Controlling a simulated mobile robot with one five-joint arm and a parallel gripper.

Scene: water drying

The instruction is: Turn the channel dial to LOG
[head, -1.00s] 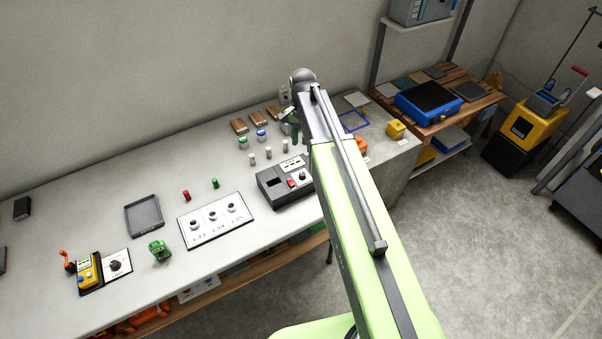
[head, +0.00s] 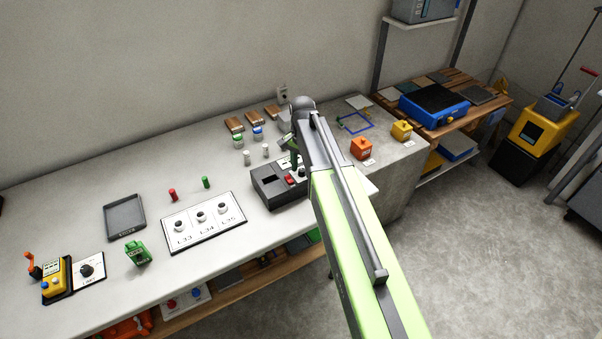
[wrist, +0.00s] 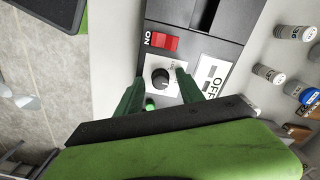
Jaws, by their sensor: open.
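A round black dial (wrist: 161,77) sits on a white plate on a grey device (head: 268,187) in the middle of the bench. My gripper (wrist: 159,73) is open, and its green fingers show on either side of this dial in the wrist view. I cannot tell whether they touch it. In the head view my gripper (head: 293,155) is over the device's right part, partly hidden by my arm. Another black dial (head: 86,270) sits on a white card beside a yellow device at the bench's left. The lettering around both dials is too small to read.
A red ON switch (wrist: 164,43) and an OFF label (wrist: 213,78) lie close to the fingers. Small cylinders (wrist: 270,74) stand to the right in the wrist view. A white three-socket board (head: 203,222), a green block (head: 138,253) and a grey tray (head: 125,217) lie left of the device.

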